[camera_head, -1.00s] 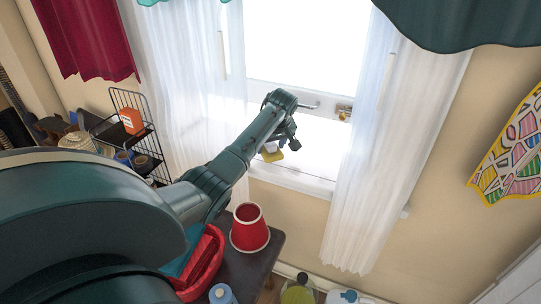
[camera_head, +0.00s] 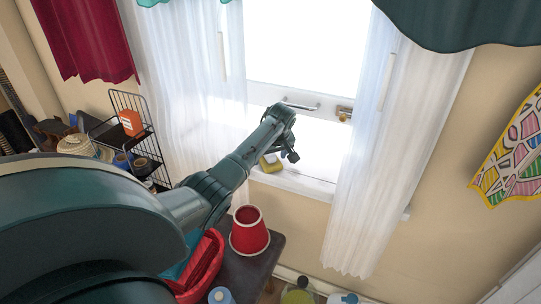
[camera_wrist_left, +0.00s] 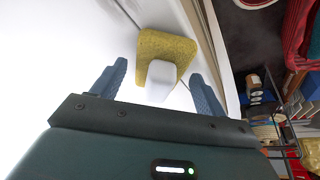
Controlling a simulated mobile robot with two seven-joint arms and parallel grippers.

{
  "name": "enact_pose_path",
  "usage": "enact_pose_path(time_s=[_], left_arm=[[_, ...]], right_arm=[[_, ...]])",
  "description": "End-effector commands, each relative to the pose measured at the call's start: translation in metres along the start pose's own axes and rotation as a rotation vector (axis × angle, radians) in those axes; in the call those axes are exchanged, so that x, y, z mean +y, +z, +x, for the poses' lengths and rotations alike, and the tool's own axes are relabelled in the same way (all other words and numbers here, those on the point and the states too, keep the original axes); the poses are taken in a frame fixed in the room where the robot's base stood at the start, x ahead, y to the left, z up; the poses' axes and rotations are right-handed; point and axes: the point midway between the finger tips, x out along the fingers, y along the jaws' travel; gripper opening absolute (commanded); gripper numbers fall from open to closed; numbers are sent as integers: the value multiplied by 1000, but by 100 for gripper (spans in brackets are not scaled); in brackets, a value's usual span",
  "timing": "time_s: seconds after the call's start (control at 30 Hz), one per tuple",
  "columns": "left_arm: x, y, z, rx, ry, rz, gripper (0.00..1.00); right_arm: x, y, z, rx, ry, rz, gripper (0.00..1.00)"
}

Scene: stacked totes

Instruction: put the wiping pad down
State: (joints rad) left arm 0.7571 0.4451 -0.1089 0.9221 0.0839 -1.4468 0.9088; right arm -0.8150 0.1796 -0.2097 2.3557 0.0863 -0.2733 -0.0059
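The wiping pad is a yellow pad with a white block-shaped handle. In the head view the pad (camera_head: 271,163) is at the white window sill (camera_head: 300,182), just below my left gripper (camera_head: 284,154). In the left wrist view the yellow pad (camera_wrist_left: 166,48) lies just ahead of my left gripper (camera_wrist_left: 158,70), against a bright white surface. Its white handle (camera_wrist_left: 161,76) is between the two fingers, with a visible gap on each side. The fingers are spread apart. My right gripper is not in view.
White curtains (camera_head: 360,180) hang on both sides of the window. A window handle (camera_head: 299,106) is above the arm. A red lampshade-like pot (camera_head: 249,232) stands on a dark table below the arm. A black wire rack (camera_head: 150,150) stands at the left.

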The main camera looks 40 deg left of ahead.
Motion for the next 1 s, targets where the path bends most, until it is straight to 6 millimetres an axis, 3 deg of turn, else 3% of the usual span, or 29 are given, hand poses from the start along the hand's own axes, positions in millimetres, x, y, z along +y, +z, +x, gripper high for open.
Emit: enact_pose_path(time_s=[0.37,0.8,1.0], left_arm=[[1,-2,-7,2,2,1,77],[1,-2,-93,2,3,0,77],[1,-2,-118,0,2,0,77]], right_arm=[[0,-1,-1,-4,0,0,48],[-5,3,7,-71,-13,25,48],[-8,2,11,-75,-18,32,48]])
